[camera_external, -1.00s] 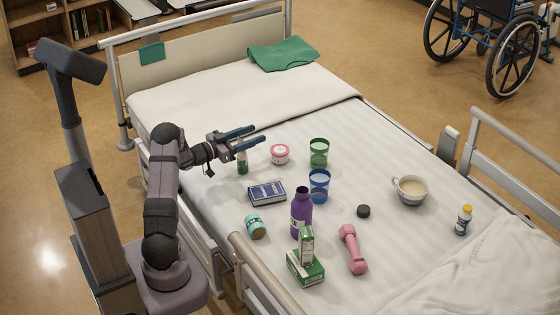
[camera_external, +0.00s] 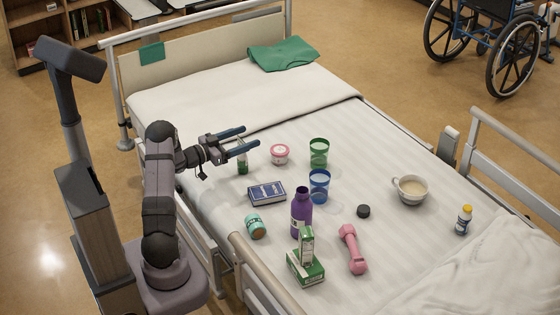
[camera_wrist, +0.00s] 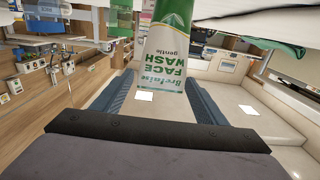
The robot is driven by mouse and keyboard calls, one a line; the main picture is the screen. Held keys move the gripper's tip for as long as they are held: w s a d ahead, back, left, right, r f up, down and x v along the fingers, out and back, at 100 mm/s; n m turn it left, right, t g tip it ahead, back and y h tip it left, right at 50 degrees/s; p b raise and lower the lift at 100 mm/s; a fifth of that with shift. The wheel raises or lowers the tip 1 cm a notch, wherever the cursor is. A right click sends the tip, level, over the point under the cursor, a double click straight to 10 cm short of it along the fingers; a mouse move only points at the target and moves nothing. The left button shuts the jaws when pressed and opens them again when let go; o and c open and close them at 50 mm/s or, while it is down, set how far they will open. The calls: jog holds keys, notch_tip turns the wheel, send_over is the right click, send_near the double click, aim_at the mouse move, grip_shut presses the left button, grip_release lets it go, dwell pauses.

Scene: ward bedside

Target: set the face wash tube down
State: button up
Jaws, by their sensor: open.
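The face wash tube (camera_external: 243,166) is small, green and white, and stands upright on the bed near its left side. In the wrist view the tube (camera_wrist: 168,50) shows its "FACE WASH" label just beyond the blue fingertips. In the wrist view my gripper's fingers (camera_wrist: 157,88) are spread to either side of the tube's line. The lower part of the tube is partly seen in the outside view.
On the bed (camera_external: 330,110) near the tube are a pink-lidded jar (camera_external: 280,155), a dark blue box (camera_external: 267,193), and green (camera_external: 319,153) and blue (camera_external: 319,186) cups. A purple bottle (camera_external: 301,212) stands farther forward.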

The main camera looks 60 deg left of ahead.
jog(key=s+p, duration=0.1)
jog(key=s, duration=0.8)
jog(key=shift+r, duration=0.1)
